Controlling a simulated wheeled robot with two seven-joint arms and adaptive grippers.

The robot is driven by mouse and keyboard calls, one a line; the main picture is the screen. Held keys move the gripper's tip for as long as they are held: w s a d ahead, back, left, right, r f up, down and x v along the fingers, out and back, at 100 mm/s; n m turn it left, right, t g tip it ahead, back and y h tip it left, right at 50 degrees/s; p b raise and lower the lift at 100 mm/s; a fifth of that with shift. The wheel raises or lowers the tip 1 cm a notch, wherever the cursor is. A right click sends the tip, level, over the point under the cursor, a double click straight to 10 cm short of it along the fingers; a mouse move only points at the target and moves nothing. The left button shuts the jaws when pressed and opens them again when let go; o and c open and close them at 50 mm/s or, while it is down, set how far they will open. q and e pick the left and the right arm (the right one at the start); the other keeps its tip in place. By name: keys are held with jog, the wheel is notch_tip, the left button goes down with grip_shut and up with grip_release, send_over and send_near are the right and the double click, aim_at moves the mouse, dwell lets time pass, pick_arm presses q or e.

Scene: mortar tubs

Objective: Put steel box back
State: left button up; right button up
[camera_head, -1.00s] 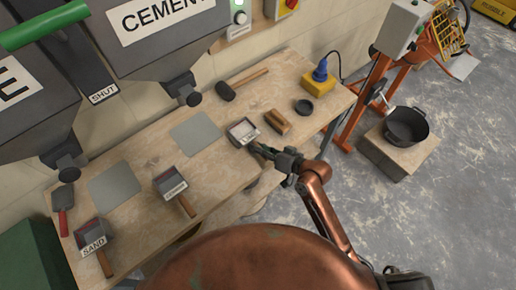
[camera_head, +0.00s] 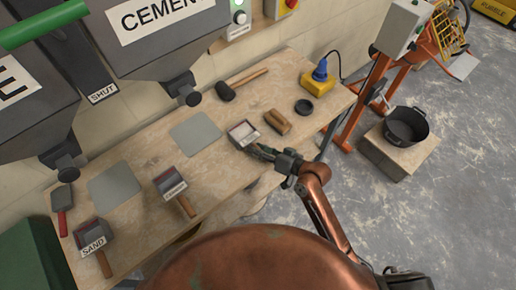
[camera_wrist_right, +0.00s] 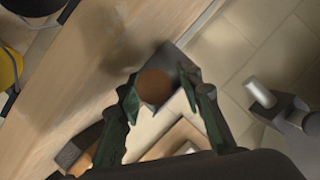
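The steel box (camera_head: 243,131), a small open grey box with a pale label, is at the bench's front edge in the head view, right of a grey plate (camera_head: 196,133). My right gripper (camera_head: 252,150) is at its near side. In the right wrist view, the round brown end of its wooden handle (camera_wrist_right: 155,88) sits between the two green fingers (camera_wrist_right: 158,92), which look closed about it. The gripper hides the handle in the head view. I cannot tell whether the box touches the bench. My left gripper is not in view.
Two similar boxes, cement (camera_head: 170,183) and sand (camera_head: 93,236), stand to the left beside another plate (camera_head: 114,186). A wooden block (camera_head: 278,122), black ring (camera_head: 304,107) and mallet (camera_head: 226,91) lie near the steel box. Hoppers (camera_head: 165,45) overhang the bench.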

jog(key=p+v, duration=0.1)
jog(key=v, duration=1.1)
jog(key=shift+r, duration=0.1)
jog(key=d+f+m+h, duration=0.1)
jog(key=d+f+h, duration=0.1)
jog(key=d+f, duration=0.5)
jog(key=d+f+m+h, duration=0.1)
jog(key=d+f+h, duration=0.1)
jog(key=f, duration=0.9)
jog(key=d+f+m+h, duration=0.1)
jog(key=d+f+h, duration=0.1)
jog(key=d+f, duration=0.5)
jog(key=s+d+f+m+g+h, duration=0.1)
jog(key=s+d+f, duration=0.15)
jog(key=f, duration=0.45)
jog(key=s+d+f+g+h, duration=0.1)
jog(key=s+f, duration=0.3)
jog(key=f, duration=0.4)
jog(key=s+d+f+g+h, duration=0.2)
jog(key=s+d+f+g, duration=0.15)
jog(key=s+f, duration=1.3)
jog(key=s+f+n+g, duration=0.1)
jog(key=s+f, duration=0.2)
jog(key=s, duration=1)
jog(key=s+f+n+g+h, duration=0.1)
jog(key=s+f+n+g, duration=0.1)
jog(key=s, duration=1.1)
jog(key=shift+a+f, duration=0.5)
jog(key=shift+f, duration=0.4)
